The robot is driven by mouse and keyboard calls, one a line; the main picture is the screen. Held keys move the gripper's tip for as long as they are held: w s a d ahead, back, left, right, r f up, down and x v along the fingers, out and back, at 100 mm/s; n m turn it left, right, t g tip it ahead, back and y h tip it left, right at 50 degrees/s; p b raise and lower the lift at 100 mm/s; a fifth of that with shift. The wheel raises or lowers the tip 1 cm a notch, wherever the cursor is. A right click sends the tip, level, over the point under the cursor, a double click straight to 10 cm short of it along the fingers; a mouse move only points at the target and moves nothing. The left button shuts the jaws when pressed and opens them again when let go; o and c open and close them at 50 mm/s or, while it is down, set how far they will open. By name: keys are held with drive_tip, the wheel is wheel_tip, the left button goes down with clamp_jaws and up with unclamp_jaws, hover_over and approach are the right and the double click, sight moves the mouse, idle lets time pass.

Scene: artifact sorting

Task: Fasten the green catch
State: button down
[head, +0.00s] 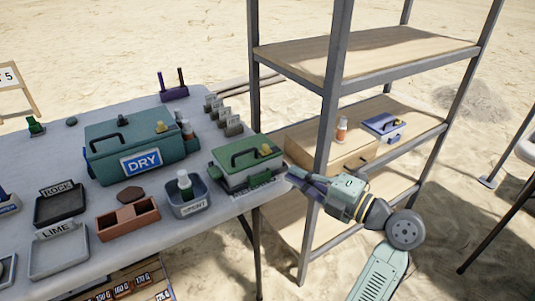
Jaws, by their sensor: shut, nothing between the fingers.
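A small box with a green lid (232,157) and a pale grey body (236,181) stands at the right edge of the table. A black handle and a yellow knob are on its lid, which looks down. Whether the fingertips touch the box cannot be told.
A larger teal box labelled DRY (110,140) stands to the left. A grey bin with a bottle (187,203) is just left of the small box. A metal shelf (330,110) stands close behind my gripper, holding a blue-lidded box (383,124).

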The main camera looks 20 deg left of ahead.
sight(266, 149)
drive_tip(key=shift+a, duration=0.15)
drive_tip(key=p+x, duration=0.3)
drive_tip(key=x, duration=0.5)
drive_tip(key=shift+w+a+r, duration=0.1)
drive_tip(key=shift+a, duration=0.2)
drive_tip(key=shift+w+a+p, duration=0.2)
drive_tip(key=shift+a+p, duration=0.1)
drive_tip(key=shift+a, duration=0.25)
drive_tip(key=w+d+f+b, duration=0.1)
drive_tip(key=b, duration=0.2)
drive_tip(key=shift+w, duration=0.2)
drive_tip(key=shift+w+d+r+b, duration=0.3)
drive_tip(key=shift+w+d+b, duration=0.15)
drive_tip(key=shift+b, duration=0.15)
drive_tip(key=shift+r, duration=0.1)
drive_tip(key=shift+s, duration=0.1)
